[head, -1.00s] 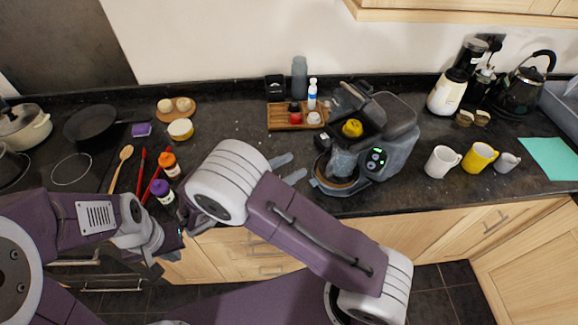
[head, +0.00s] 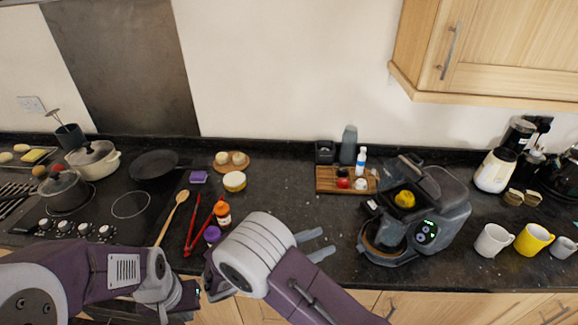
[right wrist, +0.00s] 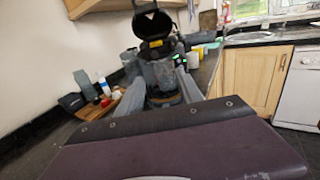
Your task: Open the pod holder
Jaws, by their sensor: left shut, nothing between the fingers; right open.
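The coffee machine (head: 448,212) is grey and black and stands on the counter right of centre, with a lit button panel facing front. A black flap or lid (head: 402,170) stands raised at its top, with a yellow piece (head: 404,199) below it; which part is the pod holder is hard to tell. The raised lid also shows in the right wrist view (right wrist: 152,24). My right gripper (head: 318,244) is open and empty, left of the machine and apart from it, pointing towards it. My left gripper (head: 193,292) is shut and empty at the counter's front edge, partly hidden.
A wooden tray (head: 328,187) with small items lies behind my right gripper. White (head: 492,240) and yellow mugs (head: 534,239) stand right of the machine. Jars, utensils and a hob lie to the left. A wall cupboard (head: 480,50) hangs above.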

